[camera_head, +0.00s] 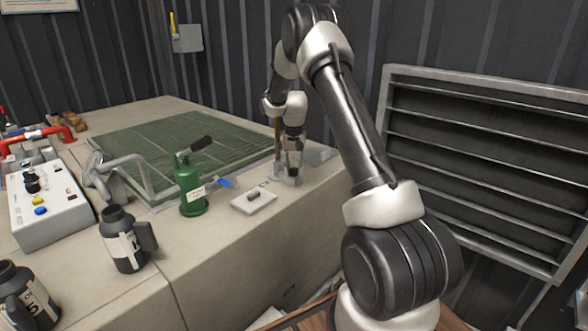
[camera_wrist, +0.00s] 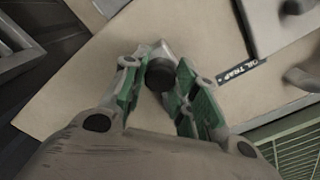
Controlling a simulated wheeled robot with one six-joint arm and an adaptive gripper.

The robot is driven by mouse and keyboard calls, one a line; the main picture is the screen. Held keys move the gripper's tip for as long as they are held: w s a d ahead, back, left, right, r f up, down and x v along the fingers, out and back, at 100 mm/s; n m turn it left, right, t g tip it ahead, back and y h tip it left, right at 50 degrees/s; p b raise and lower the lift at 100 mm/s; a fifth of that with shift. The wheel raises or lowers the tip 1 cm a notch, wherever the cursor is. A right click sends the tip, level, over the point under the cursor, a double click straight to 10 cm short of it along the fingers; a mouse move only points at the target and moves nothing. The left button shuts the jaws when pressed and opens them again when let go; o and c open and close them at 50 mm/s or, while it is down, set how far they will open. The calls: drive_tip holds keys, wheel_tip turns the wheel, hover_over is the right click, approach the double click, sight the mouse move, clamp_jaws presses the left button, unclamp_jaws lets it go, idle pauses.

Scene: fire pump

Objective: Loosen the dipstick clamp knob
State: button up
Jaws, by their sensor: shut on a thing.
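The dipstick clamp knob (camera_wrist: 160,74) is a dark round knob in the wrist view, with a pale grey metal part (camera_wrist: 158,49) just beyond it. My gripper (camera_wrist: 157,70) has its green-padded fingers on either side of the knob and is shut on it. In the head view my gripper (camera_head: 292,168) is down at the right end of the bench top, beside a grey fitting. The knob cannot be made out there. The dipstick is not clearly visible in either view.
Black bottles (camera_head: 126,242) and a control box (camera_head: 48,205) are further left. A louvred vent (camera_head: 480,160) is on the right wall.

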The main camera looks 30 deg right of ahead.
sight(294, 168)
drive_tip(key=n, duration=0.6)
drive_tip(key=shift+n, duration=0.3)
idle(0.5)
drive_tip(key=o, duration=1)
wheel_tip(294, 168, up, 12)
